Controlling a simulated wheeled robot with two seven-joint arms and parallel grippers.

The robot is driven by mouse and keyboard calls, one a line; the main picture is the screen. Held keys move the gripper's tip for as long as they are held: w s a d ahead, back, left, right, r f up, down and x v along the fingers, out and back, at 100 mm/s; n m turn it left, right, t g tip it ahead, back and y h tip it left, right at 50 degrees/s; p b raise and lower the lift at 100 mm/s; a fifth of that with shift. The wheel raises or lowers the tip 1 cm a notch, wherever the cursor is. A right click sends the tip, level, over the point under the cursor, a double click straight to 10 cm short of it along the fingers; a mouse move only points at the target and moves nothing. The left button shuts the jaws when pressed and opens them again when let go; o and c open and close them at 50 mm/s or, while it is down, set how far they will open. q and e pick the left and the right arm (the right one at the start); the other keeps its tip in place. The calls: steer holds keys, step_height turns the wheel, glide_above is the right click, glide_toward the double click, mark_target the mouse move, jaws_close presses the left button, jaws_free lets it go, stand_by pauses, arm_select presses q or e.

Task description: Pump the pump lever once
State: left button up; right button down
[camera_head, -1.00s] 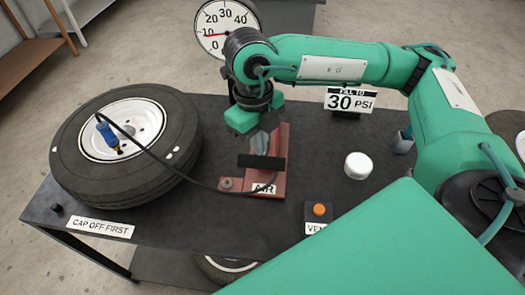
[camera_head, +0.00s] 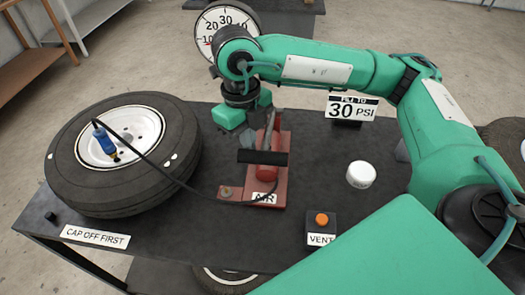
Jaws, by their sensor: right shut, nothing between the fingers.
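The red foot-style air pump (camera_head: 283,175), labelled AIR, stands on the dark table. Its lever ends in a black bar (camera_head: 250,157), which is raised above the red base with a red cylinder beneath. My right gripper (camera_head: 254,118) points down at the pump's far end, just behind the bar. It is shut and holds nothing; its fingertips are hard to make out, and I cannot tell whether they touch the lever. The round gauge (camera_head: 228,18) behind is partly covered by my right arm; its red needle shows near 10. My left gripper is not in view.
A tyre (camera_head: 75,185) lies at the left, with a blue-handled chuck (camera_head: 101,137) and a black hose to the pump. A white round cap (camera_head: 361,175), an orange vent button (camera_head: 321,219) and a 30 PSI sign (camera_head: 351,109) stand at the right.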

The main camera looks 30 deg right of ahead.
arm_select(q)
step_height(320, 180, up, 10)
steer(key=p, duration=1)
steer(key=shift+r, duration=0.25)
arm_select(e)
steer(key=d+r+m+g+y, duration=0.1)
steer(key=d+r+m, duration=0.1)
steer(key=r+m, duration=0.3)
steer(key=d+r+m+g+y, duration=0.1)
steer(key=r+m, duration=0.4)
steer(key=r, duration=0.7)
steer(key=shift+w+d+r+m+y, duration=0.3)
steer(key=shift+w+d+r+y, duration=0.15)
steer(key=shift+d, duration=0.4)
steer(key=shift+f, duration=0.15)
